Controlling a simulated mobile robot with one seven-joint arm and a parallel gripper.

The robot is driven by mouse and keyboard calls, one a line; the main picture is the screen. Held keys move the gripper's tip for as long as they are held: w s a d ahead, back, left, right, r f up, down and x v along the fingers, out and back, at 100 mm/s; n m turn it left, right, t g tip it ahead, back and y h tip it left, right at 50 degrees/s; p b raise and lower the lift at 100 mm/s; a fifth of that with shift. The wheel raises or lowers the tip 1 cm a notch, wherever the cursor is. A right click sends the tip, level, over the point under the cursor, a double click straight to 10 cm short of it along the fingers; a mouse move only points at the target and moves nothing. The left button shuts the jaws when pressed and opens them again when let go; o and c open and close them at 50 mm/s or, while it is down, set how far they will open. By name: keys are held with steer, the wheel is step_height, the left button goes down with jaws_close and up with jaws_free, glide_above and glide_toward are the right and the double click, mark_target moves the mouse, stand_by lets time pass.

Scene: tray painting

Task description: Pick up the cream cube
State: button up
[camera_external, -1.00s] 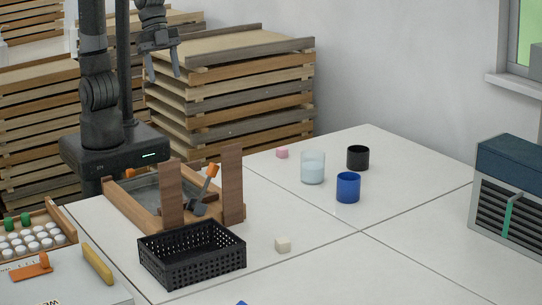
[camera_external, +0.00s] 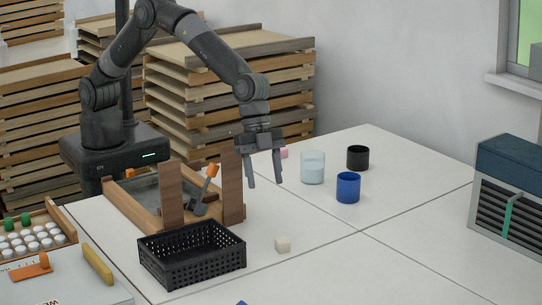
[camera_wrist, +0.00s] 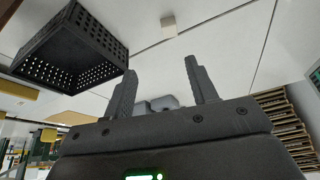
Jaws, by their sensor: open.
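The cream cube (camera_external: 283,244) sits on the white table, right of the black basket, in the external view. It also shows near the top middle of the wrist view (camera_wrist: 168,26), beyond my fingertips. My gripper (camera_external: 264,184) is open and empty, pointing down above the table, behind the cube and clear of it. Its two fingers stand apart in the wrist view (camera_wrist: 160,75).
The black basket (camera_external: 193,268) stands left of the cube. A wooden tray with upright boards (camera_external: 232,185) is behind the basket. A clear glass (camera_external: 313,168), a blue cup (camera_external: 348,188), a black cup (camera_external: 358,158) and a pink cube (camera_external: 284,153) stand farther back.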

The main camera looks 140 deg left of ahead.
glide_above(283, 243)
steer(key=s, duration=0.3)
steer(key=f, duration=0.8)
steer(key=shift+a+f, duration=0.3)
steer(key=shift+x, duration=3.15)
steer(key=shift+w+r, duration=0.1)
steer(key=c, duration=1)
steer(key=shift+c, duration=0.2)
